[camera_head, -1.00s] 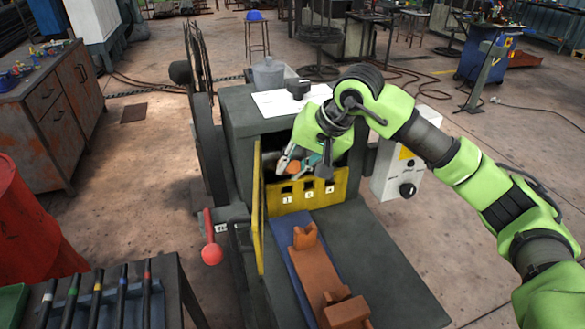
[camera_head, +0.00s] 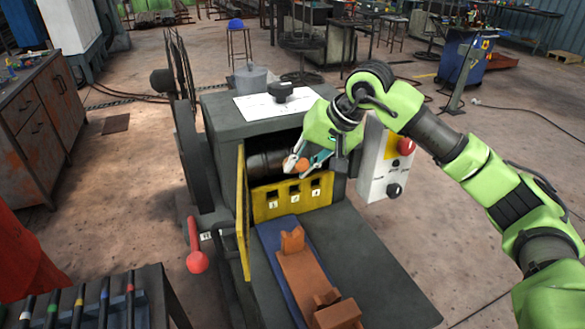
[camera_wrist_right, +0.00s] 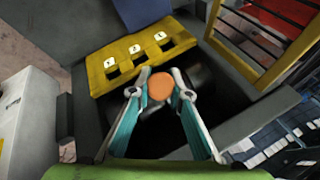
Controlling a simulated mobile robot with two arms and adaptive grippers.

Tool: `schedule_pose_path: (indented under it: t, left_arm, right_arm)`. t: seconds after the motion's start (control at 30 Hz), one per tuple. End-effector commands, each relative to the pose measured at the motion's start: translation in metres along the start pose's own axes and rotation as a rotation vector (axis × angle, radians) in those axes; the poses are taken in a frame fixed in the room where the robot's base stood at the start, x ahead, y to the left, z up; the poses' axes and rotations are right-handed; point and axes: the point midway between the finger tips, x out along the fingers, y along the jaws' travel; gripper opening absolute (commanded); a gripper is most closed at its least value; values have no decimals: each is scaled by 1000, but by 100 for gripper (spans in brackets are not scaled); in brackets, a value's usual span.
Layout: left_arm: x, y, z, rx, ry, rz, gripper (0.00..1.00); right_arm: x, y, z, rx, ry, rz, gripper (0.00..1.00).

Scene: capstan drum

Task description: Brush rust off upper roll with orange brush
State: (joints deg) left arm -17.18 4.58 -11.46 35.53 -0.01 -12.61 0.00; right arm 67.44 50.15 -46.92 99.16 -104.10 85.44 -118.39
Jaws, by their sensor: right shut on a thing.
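My right gripper (camera_head: 304,161) is at the machine's open front, above the yellow panel. It is shut on the orange brush (camera_head: 302,167). In the right wrist view the brush shows as a round orange end (camera_wrist_right: 160,87) between the two fingertips. The upper roll (camera_head: 266,161) is a dark cylinder inside the opening, left of and behind the gripper. Its right part is hidden by the gripper and brush. I cannot tell whether the brush touches it, and no rust can be made out. My left gripper is not in view.
The numbered yellow panel (camera_head: 293,198) lies just below the gripper. An open yellow-edged guard (camera_head: 242,215) stands at the opening's left. A control box with a red knob (camera_head: 405,146) is on the right. A red ball lever (camera_head: 197,262) sticks out at left.

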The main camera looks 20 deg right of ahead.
Motion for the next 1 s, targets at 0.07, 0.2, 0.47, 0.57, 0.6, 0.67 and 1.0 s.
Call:
schedule_pose_path:
  t: [0.07, 0.2, 0.47, 0.57, 0.6, 0.67, 1.0]
  left_arm:
    - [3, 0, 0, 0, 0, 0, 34]
    - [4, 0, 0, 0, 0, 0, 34]
    - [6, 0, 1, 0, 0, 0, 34]
    - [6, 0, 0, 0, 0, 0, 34]
    - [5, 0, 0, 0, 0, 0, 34]
    - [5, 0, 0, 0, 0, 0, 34]
    - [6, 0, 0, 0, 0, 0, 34]
  right_arm:
    - [-2, 7, -4, 2, 2, 0, 0]
    - [-5, 18, -10, 1, 2, 0, 0]
    - [-7, 20, -12, -1, 0, -2, 0]
    - [-5, 16, -10, -2, 0, -2, 0]
    - [-4, 13, -9, -3, 1, -2, 0]
    - [-3, 8, -7, -3, 1, -3, 0]
    - [5, -14, 3, -1, 2, -3, 0]
